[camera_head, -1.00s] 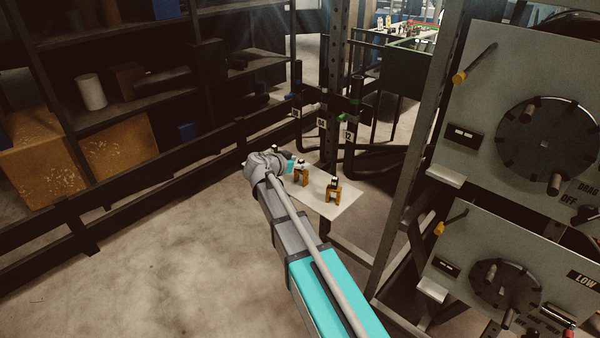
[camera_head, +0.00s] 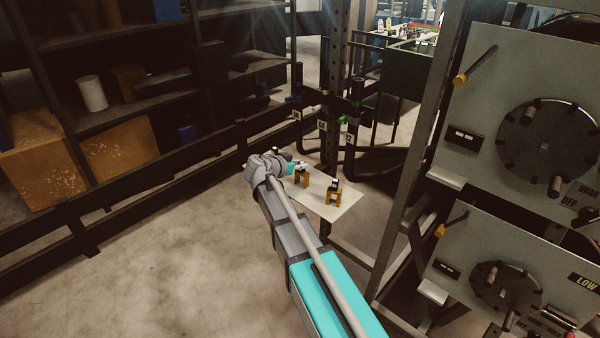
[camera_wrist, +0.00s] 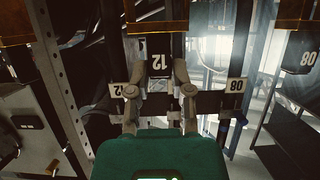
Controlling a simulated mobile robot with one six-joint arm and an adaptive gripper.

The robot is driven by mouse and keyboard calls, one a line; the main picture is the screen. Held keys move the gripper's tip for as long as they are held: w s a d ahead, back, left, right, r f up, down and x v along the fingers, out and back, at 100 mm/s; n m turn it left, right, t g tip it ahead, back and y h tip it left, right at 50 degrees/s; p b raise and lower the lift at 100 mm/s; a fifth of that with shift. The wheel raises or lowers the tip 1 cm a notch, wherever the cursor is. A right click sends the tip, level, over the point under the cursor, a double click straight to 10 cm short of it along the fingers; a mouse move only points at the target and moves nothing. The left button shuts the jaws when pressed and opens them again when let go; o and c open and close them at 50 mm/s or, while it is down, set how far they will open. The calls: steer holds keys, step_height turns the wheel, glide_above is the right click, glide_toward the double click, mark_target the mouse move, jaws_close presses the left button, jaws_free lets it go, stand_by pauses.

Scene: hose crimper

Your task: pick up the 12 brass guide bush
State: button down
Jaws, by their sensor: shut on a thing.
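The 12 brass guide bush shows in the wrist view as a black block with a white "12" label (camera_wrist: 158,62) and a brass bar (camera_wrist: 155,27) above it in the picture. My gripper (camera_wrist: 161,72) has a fingertip on each side of the black block and is shut on it. In the head view my gripper (camera_head: 291,168) is at the middle bush (camera_head: 301,180), over the pale board (camera_head: 335,208). The fingers are small there, and I cannot tell whether the bush touches the board.
Another brass bush (camera_head: 333,194) stands to the right on the board. A bush labelled 08 (camera_wrist: 306,55) is at the right of the wrist view. Dark posts with number plates (camera_head: 322,126) rise behind the board. A rack with dial panels (camera_head: 545,140) stands at right.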

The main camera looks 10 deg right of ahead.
steer(key=shift+r, duration=0.2)
steer(key=s+d+r+p, duration=0.1)
steer(key=s+r+p, duration=1.1)
steer(key=s+p, duration=0.1)
steer(key=shift+s+r, duration=0.3)
steer(key=shift+s, duration=0.2)
